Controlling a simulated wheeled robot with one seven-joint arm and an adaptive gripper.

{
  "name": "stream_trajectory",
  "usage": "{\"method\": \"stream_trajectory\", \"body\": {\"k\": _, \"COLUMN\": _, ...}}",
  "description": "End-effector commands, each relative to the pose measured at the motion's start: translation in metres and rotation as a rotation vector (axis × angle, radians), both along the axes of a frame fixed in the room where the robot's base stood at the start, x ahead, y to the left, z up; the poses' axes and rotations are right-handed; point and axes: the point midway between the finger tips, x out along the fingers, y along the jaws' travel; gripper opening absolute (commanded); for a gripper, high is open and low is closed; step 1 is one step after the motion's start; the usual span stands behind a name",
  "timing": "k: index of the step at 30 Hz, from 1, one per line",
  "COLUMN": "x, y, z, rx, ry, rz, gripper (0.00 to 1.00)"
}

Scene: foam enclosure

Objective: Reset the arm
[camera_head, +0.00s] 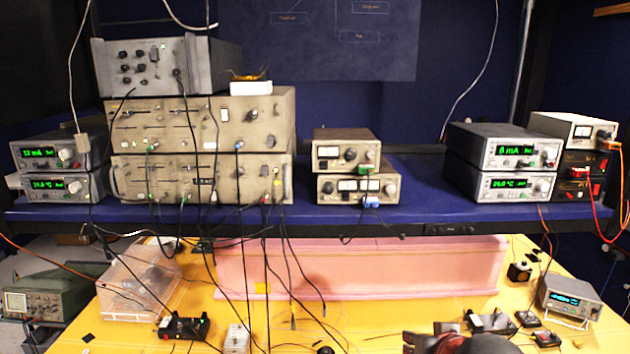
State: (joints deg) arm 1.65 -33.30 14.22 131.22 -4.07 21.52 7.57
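My gripper's fingers do not show in the head view. A dark rounded shape with red parts sits at the bottom edge, right of centre, and is cut off by the frame; I cannot tell what it is. A long pink foam enclosure (400,272) stands on the yellow table (540,335) below the shelf.
A blue shelf (420,190) carries stacked instruments (200,125) and hanging cables. A clear plastic box (138,282) is at the left of the table. Small black devices (183,326) lie along the front. A grey meter (568,298) stands at right and an oscilloscope (45,298) at far left.

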Motion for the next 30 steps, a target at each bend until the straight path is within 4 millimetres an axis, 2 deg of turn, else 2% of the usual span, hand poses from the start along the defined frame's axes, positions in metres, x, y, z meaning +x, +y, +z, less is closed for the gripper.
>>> {"method": "stream_trajectory", "body": {"k": 1, "x": -0.025, "y": 0.001, "z": -0.035, "rx": -0.011, "ry": 0.072, "rz": 0.013, "gripper": 0.26}}
{"method": "stream_trajectory", "body": {"k": 3, "x": -0.060, "y": 0.004, "z": -0.070, "rx": -0.019, "ry": 0.175, "rz": 0.033, "gripper": 0.26}}
{"method": "stream_trajectory", "body": {"k": 6, "x": -0.103, "y": 0.008, "z": -0.110, "rx": -0.025, "ry": 0.285, "rz": 0.060, "gripper": 0.26}}
{"method": "stream_trajectory", "body": {"k": 9, "x": -0.137, "y": 0.012, "z": -0.143, "rx": -0.023, "ry": 0.353, "rz": 0.080, "gripper": 0.26}}
{"method": "stream_trajectory", "body": {"k": 12, "x": -0.159, "y": 0.015, "z": -0.170, "rx": -0.017, "ry": 0.385, "rz": 0.089, "gripper": 0.26}}
{"method": "stream_trajectory", "body": {"k": 18, "x": -0.170, "y": 0.019, "z": -0.199, "rx": -0.014, "ry": 0.339, "rz": 0.095, "gripper": 0.26}}
{"method": "stream_trajectory", "body": {"k": 24, "x": -0.170, "y": 0.019, "z": -0.209, "rx": -0.015, "ry": 0.320, "rz": 0.098, "gripper": 0.26}}
{"method": "stream_trajectory", "body": {"k": 30, "x": -0.169, "y": 0.020, "z": -0.208, "rx": -0.015, "ry": 0.319, "rz": 0.098, "gripper": 0.26}}
